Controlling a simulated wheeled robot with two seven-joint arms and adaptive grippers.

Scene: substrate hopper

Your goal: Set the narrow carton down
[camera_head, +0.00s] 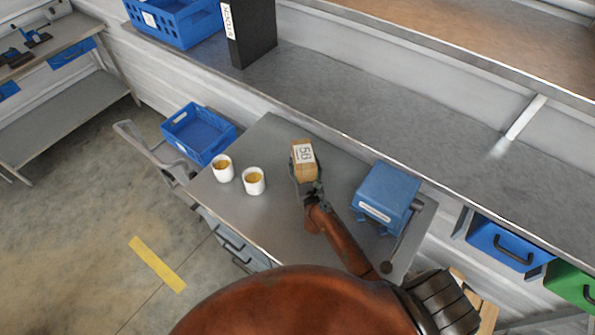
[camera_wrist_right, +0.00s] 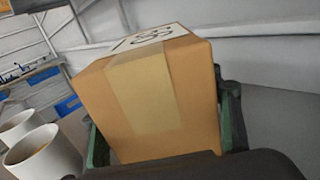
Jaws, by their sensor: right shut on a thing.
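The narrow carton (camera_head: 303,152) is a small brown box with a white label marked 56, over the grey table (camera_head: 262,135). My right gripper (camera_head: 307,180) is shut on it, reaching in from the lower right. In the right wrist view the carton (camera_wrist_right: 150,95) fills the middle, with a tape strip down its face and a green finger at each side. Its underside is hidden, so I cannot tell whether it touches the table. My left gripper is not in view.
Two white cups (camera_head: 222,168) (camera_head: 254,181) with yellowish contents stand left of the carton. A blue box-shaped device (camera_head: 388,192) with a lever is to the right. A blue crate (camera_head: 198,133) is beyond the table's left edge. A long grey counter (camera_head: 400,120) runs behind.

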